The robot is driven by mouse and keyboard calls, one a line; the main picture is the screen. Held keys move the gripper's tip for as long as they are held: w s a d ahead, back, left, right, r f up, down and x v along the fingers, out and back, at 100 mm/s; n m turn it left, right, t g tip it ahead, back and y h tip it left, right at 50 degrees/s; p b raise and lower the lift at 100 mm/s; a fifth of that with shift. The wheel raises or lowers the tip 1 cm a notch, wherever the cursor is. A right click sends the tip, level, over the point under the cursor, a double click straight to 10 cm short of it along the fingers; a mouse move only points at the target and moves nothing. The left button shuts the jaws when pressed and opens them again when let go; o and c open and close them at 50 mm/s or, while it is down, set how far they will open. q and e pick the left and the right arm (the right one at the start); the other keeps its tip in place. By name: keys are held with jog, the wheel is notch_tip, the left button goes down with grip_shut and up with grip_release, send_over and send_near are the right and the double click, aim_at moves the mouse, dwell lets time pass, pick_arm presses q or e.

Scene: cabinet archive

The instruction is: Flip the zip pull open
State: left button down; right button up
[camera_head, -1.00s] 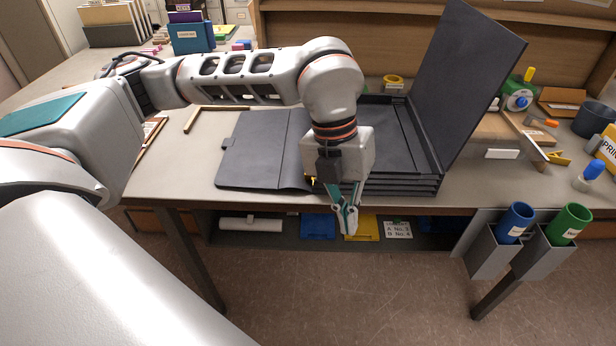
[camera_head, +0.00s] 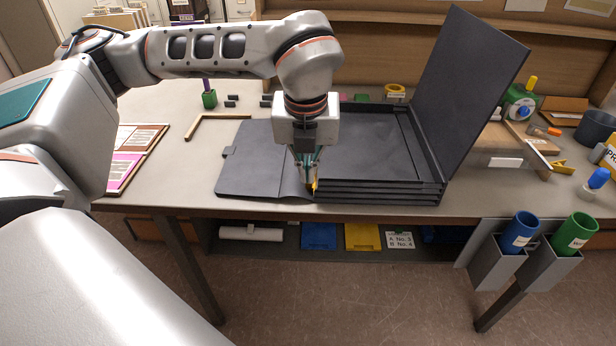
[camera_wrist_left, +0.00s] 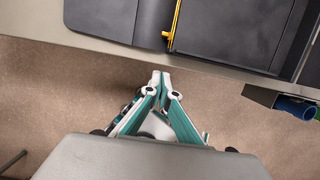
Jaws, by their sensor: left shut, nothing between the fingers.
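A dark grey case (camera_head: 375,150) lies on the desk with its tall lid raised at the right and a flat flap spread to the left. A thin yellow zip line with a small yellow pull (camera_wrist_left: 167,36) runs along the case in the left wrist view. In the head view only a bit of yellow (camera_head: 315,185) shows beside my fingers. My left gripper (camera_head: 309,188) is shut and empty at the case's front edge, close to the yellow pull. In the left wrist view its fingertips (camera_wrist_left: 160,76) appear short of the pull, over the floor, with a visible gap. My right gripper is out of view.
The desk's front edge (camera_head: 400,208) runs just before the case. Blue (camera_head: 516,228) and green (camera_head: 569,234) tubes hang in holders at the right front. An L-shaped wooden piece (camera_head: 215,120) and framed sheets (camera_head: 135,150) lie left.

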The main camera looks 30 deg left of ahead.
aim_at(309, 185)
pick_arm(q)
jog(key=x, duration=0.9)
jog(key=shift+f, duration=0.2)
jog(key=w+a, duration=0.1)
jog(key=w, duration=0.1)
jog(key=shift+w+a, duration=0.6)
jog(key=shift+w, duration=0.15)
